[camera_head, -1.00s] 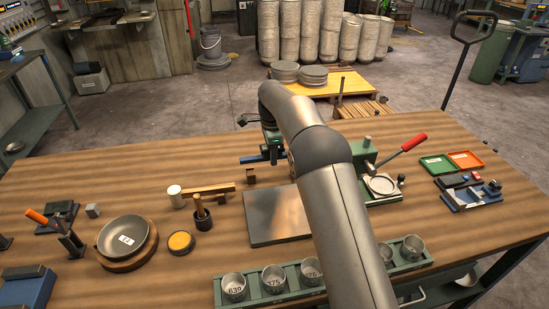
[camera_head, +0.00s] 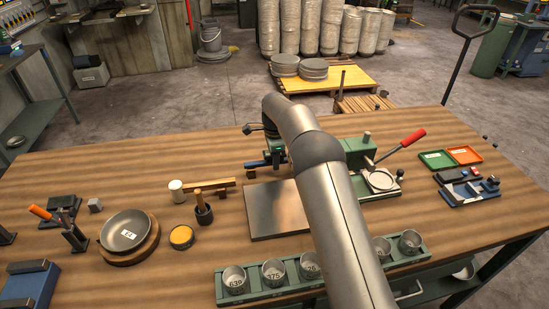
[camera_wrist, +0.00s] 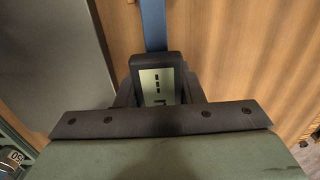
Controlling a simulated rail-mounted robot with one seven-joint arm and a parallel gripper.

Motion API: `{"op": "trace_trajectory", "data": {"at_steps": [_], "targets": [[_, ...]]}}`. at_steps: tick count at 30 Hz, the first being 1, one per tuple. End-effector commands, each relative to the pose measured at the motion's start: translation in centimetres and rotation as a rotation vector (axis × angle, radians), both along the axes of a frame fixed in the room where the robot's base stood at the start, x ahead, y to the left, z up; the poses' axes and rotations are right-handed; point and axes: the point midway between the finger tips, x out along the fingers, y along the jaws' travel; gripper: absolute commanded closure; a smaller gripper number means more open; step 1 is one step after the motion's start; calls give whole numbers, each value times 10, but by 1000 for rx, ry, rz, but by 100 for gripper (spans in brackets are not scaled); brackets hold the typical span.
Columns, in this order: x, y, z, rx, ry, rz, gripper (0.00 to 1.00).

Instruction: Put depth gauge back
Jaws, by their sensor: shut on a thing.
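The depth gauge shows in the wrist view as a black-framed display (camera_wrist: 157,84) with a blue beam (camera_wrist: 153,25) running to the top edge. My gripper (camera_wrist: 157,100) is shut on it; the fingertips are mostly hidden behind the dark plate and display. In the head view my gripper (camera_head: 276,155) is over the table's far middle, behind the grey metal plate. The blue beam of the depth gauge (camera_head: 257,164) sticks out to its left, close above a small brown block (camera_head: 250,173). I cannot tell whether they touch.
The grey metal plate (camera_head: 264,222) lies just in front. A wooden bar with a white-headed end (camera_head: 213,187) is to the left. A green press with a red handle (camera_head: 408,143) stands right. A green rack of metal cups (camera_head: 255,290) lies along the front.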

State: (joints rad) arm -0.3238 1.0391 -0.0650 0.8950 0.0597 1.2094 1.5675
Motion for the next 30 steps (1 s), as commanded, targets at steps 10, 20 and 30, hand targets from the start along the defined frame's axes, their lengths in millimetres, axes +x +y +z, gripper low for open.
{"op": "trace_trajectory", "data": {"at_steps": [10, 20, 30], "targets": [[0, 0, -5, 0, 0, 0, 44], [0, 0, 7, 1, -2, 0, 44], [1, 0, 73, 1, -5, 0, 44]]}}
